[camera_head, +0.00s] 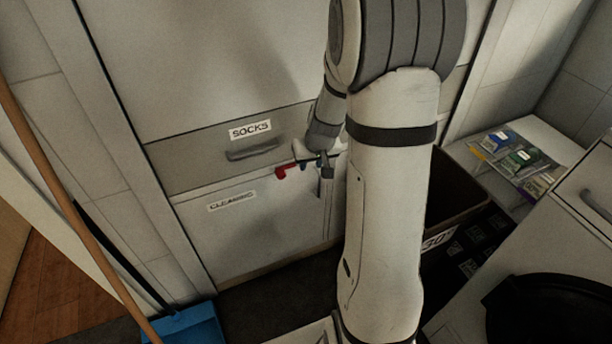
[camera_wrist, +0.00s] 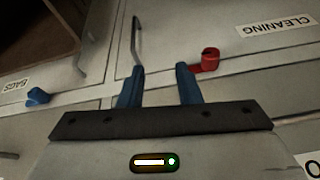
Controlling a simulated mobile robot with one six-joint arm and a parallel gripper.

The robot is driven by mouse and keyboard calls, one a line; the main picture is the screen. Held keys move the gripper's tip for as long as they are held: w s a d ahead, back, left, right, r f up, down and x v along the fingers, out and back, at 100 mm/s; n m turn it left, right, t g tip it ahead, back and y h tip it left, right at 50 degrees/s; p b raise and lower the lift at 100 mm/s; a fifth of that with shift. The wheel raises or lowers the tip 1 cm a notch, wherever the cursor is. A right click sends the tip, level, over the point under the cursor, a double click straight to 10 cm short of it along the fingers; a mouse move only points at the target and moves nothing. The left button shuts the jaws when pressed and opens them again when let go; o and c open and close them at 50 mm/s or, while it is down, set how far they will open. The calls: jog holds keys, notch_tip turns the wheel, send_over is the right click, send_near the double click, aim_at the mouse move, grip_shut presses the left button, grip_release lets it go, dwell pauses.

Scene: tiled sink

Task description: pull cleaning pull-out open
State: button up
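The cleaning pull-out (camera_head: 262,235) is a pale front below the socks drawer, with a CLEANING label that also shows in the wrist view (camera_wrist: 277,25). It looks shut. Its slim upright grey bar handle (camera_head: 327,192) is near its right edge; in the wrist view the handle (camera_wrist: 136,38) runs up from the left fingertip. My gripper (camera_head: 319,162) is at the handle's upper end. In the wrist view its two blue fingers (camera_wrist: 160,70) stand apart with no thing visibly clamped. I cannot tell whether the handle's end lies between them.
A red hook (camera_head: 283,172) sits close beside my gripper, and also shows in the wrist view (camera_wrist: 207,61). The socks drawer (camera_head: 195,160) with its grey handle is above. A dark bin (camera_head: 460,190) stands right of my arm. A broom (camera_head: 75,210) and blue dustpan (camera_head: 190,325) are at left.

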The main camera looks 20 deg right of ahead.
jog(key=b, duration=0.3)
send_near(319, 195)
jog(key=shift+m+h, duration=0.3)
jog(key=shift+h, duration=0.1)
jog(key=w+f+b, duration=0.1)
jog(key=w+f, duration=0.1)
jog(key=w+f+b, duration=0.1)
jog(key=w+f, duration=0.1)
jog(key=f, duration=0.1)
jog(key=shift+d+b, duration=0.1)
jog(key=shift+b, duration=0.2)
jog(key=shift+c, duration=0.4)
grip_shut()
